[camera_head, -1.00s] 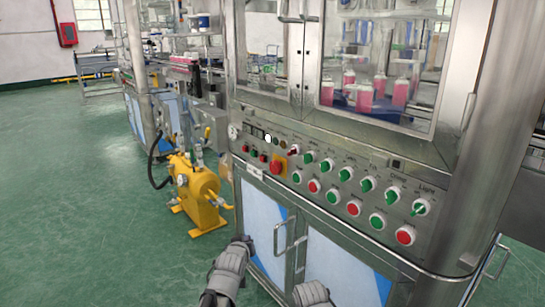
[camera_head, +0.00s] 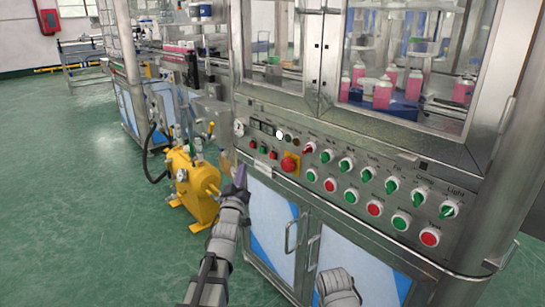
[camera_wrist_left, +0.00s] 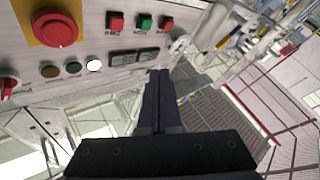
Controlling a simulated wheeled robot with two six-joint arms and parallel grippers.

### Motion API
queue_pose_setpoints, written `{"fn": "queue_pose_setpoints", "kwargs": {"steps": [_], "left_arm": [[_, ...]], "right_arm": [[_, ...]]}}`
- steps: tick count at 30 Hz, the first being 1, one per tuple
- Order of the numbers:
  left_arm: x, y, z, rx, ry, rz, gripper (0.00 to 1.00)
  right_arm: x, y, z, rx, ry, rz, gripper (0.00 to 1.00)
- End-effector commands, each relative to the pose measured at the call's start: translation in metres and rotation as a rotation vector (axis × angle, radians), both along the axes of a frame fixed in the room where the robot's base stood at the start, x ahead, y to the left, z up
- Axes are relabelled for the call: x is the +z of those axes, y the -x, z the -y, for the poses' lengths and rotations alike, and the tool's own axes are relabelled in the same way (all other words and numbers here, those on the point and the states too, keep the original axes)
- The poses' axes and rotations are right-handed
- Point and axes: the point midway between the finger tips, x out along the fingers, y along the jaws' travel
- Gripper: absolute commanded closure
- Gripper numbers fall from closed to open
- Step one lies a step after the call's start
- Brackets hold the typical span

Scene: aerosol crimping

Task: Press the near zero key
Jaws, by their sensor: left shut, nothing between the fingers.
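The control panel (camera_head: 330,165) on the steel machine carries a dark digital display (camera_head: 262,127) with a row of small push buttons below it: red (camera_head: 253,145), green (camera_head: 262,150) and red (camera_head: 273,156). In the left wrist view these show as a red button (camera_wrist_left: 115,22), a green button (camera_wrist_left: 145,22) and a red button (camera_wrist_left: 166,24), beyond the display (camera_wrist_left: 122,58). The labels are too small to read, so I cannot tell which key is the near zero one. My left gripper (camera_head: 240,177) is shut and empty, below and left of the buttons. Its fingertips (camera_wrist_left: 158,75) appear apart from the panel.
A red emergency stop (camera_head: 289,164) on a yellow plate sits right of the small buttons. Several green and red knobs and buttons fill the panel's right. A round gauge (camera_head: 239,128) is left of the display. A yellow pump unit (camera_head: 192,185) stands on the floor at left.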

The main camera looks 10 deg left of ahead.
Motion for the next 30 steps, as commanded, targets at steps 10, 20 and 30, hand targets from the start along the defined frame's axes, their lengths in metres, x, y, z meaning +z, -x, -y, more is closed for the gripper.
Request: {"fn": "queue_pose_setpoints", "kwargs": {"steps": [10,20,30], "left_arm": [[0.0,-0.017,0.013,-0.003,0.001,-0.001,1.0],[0.0,-0.052,0.04,-0.002,0.0,-0.002,1.0],[0.0,-0.069,0.054,-0.001,0.0,-0.002,1.0]], "right_arm": [[0.0,0.0,0.0,0.0,0.0,0.0,0.5],[0.0,0.0,0.0,0.0,0.0,0.0,0.5],[0.0,0.0,0.0,0.0,0.0,0.0,0.5]]}}
